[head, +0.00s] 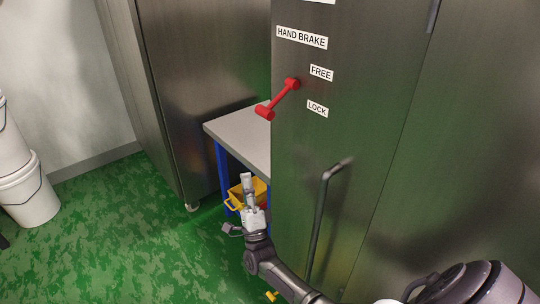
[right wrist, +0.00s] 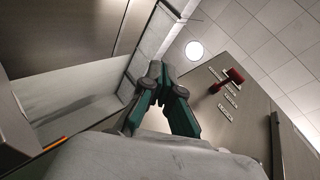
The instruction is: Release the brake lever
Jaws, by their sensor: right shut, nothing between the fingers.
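The red brake lever (head: 279,98) sits on the steel cabinet front under a "HAND BRAKE" label (head: 302,38). Its pivot is beside the "FREE" label (head: 321,73), and its handle end points down and left, at about the height of the "LOCK" label (head: 317,109). The lever also shows in the right wrist view (right wrist: 228,80), right of the fingers and apart from them. My right gripper (head: 247,180) is below the lever, pointing up, in front of the table. Its fingers (right wrist: 157,70) meet at the tips, shut and empty. My left gripper is not in view.
A dark bar handle (head: 320,220) stands out from the cabinet, right of my right gripper. A grey table (head: 235,128) with blue legs and a yellow bucket (head: 258,187) are behind the gripper. White buckets (head: 30,190) stand far left. Green floor at left is open.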

